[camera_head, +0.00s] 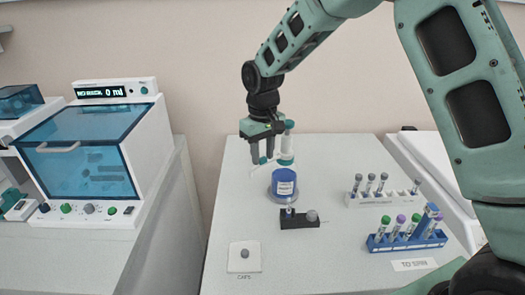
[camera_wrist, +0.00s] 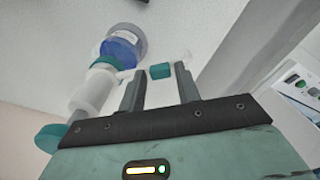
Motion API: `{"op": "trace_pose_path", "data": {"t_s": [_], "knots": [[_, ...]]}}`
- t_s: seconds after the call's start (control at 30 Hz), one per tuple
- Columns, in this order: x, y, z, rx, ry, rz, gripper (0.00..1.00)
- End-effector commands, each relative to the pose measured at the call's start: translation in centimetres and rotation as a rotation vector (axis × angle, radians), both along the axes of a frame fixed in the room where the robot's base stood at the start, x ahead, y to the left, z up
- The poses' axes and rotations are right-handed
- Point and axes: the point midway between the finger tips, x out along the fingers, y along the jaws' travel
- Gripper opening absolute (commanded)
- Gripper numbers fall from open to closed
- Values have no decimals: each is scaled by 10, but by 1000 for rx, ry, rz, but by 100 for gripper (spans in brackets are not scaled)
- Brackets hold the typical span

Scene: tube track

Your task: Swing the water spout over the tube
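The bottle (camera_head: 284,183) with blue liquid stands on a round base on the table; it also shows in the wrist view (camera_wrist: 122,48). A white pump with teal parts tops it, and its thin white spout (camera_head: 259,175) points left, away from the tube. In the wrist view the spout's teal sleeve (camera_wrist: 160,72) appears between the two fingers, with small gaps on both sides. My gripper (camera_head: 262,157) is open at the left of the pump; its fingers also show in the wrist view (camera_wrist: 160,82). A small tube (camera_head: 290,210) stands in a black holder (camera_head: 300,221) in front of the bottle.
A white rack (camera_head: 380,200) and a blue rack (camera_head: 405,242), both with capped tubes, stand at the right. A white pad (camera_head: 244,257) with a grey cap lies front left. A blue-lidded machine (camera_head: 90,150) stands on the left bench. The table left of the bottle is clear.

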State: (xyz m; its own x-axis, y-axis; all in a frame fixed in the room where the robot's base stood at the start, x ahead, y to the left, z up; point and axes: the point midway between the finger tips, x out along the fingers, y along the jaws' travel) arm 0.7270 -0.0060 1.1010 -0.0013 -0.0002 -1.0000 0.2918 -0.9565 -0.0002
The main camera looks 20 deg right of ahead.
Motion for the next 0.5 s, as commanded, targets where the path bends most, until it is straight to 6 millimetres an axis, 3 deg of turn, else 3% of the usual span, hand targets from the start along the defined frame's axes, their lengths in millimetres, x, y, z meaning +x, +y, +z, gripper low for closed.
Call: {"op": "trace_pose_path", "data": {"t_s": [0.33,0.43,0.5], "knots": [[0,0,-4,1,-2,1,33],[0,0,-4,1,-2,1,5],[0,0,-4,0,-1,1,0]]}}
